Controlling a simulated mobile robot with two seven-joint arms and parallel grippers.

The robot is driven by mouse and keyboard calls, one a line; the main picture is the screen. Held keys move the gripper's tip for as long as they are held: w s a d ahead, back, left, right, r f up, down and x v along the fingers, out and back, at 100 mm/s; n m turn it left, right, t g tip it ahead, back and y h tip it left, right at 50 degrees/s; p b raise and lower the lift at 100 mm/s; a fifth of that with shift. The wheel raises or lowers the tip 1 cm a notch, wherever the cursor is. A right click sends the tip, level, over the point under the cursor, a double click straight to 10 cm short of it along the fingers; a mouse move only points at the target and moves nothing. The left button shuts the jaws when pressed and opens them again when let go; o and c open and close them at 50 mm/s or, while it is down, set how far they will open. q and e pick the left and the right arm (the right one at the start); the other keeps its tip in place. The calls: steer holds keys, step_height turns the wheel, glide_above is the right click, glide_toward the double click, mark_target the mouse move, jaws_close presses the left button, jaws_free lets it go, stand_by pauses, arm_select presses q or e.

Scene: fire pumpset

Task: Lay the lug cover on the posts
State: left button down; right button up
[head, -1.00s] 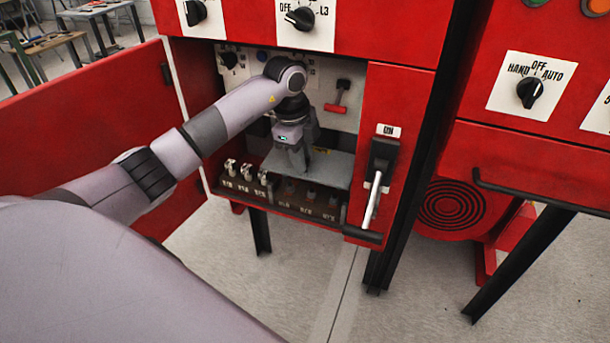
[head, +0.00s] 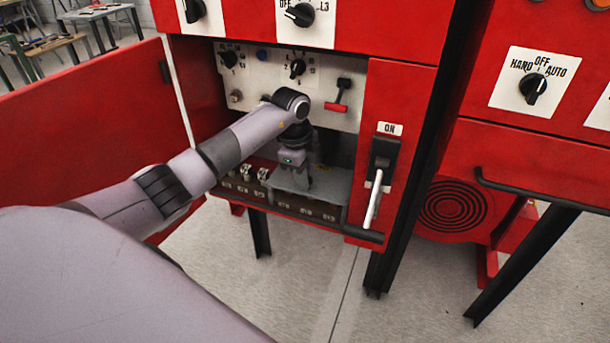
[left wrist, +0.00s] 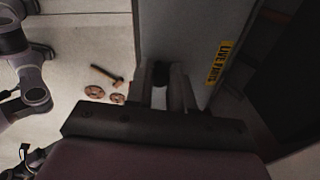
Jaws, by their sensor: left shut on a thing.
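The lug cover (head: 333,186) is a grey plate, level over the right part of the terminal row in the open red cabinet. It also shows in the left wrist view (left wrist: 188,40) with a yellow "LIVE PARTS" label. My left gripper (head: 296,180) is shut on it from above, and its fingers show in the left wrist view (left wrist: 167,88). Pale lugs (head: 247,173) stand uncovered to the left of the cover. The posts under the cover are hidden, so I cannot tell whether it touches them. My right gripper is not seen.
The labelled front strip (head: 290,207) of the terminal row runs just below the cover. A black lever with a white handle (head: 373,200) stands to the right. The open red door (head: 85,120) is at the left. A red-handled switch (head: 337,105) is on the back panel.

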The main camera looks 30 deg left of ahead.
arm_select(q)
steer(key=c, duration=1)
jaws_free()
steer(key=r, duration=0.2)
steer(key=r+p, duration=0.1)
steer(key=r, duration=0.2)
steer(key=s+r, duration=0.1)
steer(key=r, duration=0.1)
steer(key=shift+a+r, duration=0.25)
steer(key=shift+a, duration=0.1)
steer(key=shift+s, duration=0.1)
